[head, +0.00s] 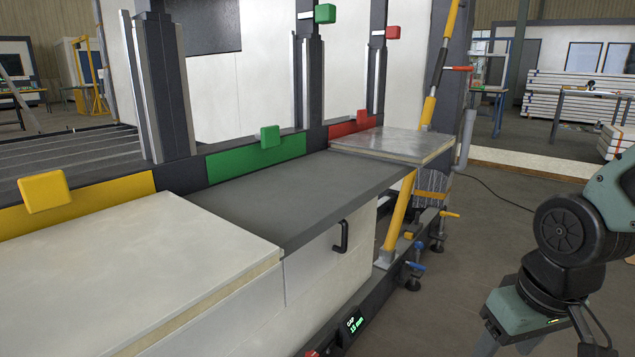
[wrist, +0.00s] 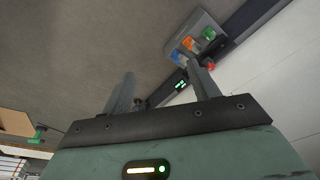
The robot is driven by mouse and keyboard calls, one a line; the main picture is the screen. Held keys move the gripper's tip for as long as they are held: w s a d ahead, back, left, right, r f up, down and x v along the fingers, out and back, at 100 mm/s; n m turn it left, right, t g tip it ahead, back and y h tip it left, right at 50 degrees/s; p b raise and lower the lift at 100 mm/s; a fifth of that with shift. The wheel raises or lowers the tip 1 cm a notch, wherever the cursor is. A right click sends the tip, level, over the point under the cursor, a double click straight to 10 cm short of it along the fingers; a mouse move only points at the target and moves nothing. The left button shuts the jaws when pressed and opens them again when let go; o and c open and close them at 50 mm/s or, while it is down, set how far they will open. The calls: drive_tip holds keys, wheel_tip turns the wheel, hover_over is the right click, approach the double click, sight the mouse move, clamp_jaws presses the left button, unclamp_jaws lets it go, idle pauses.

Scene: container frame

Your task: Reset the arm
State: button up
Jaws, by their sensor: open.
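My arm (head: 565,225) is at the right of the head view, bent downward, apart from the frame and panels. Its lower end is at the bottom right, and the fingers cannot be made out clearly there. In the wrist view my gripper (wrist: 160,72) is open, its two grey fingers spread with nothing between them. Floor and part of the frame show beyond the fingers.
A yellow post (head: 398,218) and blue clamp (head: 415,267) stand near my arm. A button box (wrist: 198,42) shows in the wrist view.

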drive_tip(key=s+a+r+n+g+p, duration=0.1)
drive_tip(key=s+a+r+n+g, duration=0.15)
drive_tip(key=s+a+n, duration=0.65)
wheel_tip(320, 180, up, 35)
drive_tip(key=s+a+m+p, duration=0.1)
drive_tip(key=a+m+p, duration=0.1)
drive_tip(key=p, duration=3.2)
drive_tip(key=shift+s+a+f+m+p, duration=0.15)
drive_tip(key=shift+s+a+m+p, duration=0.2)
drive_tip(key=shift+m, duration=0.45)
drive_tip(key=shift+t, duration=0.25)
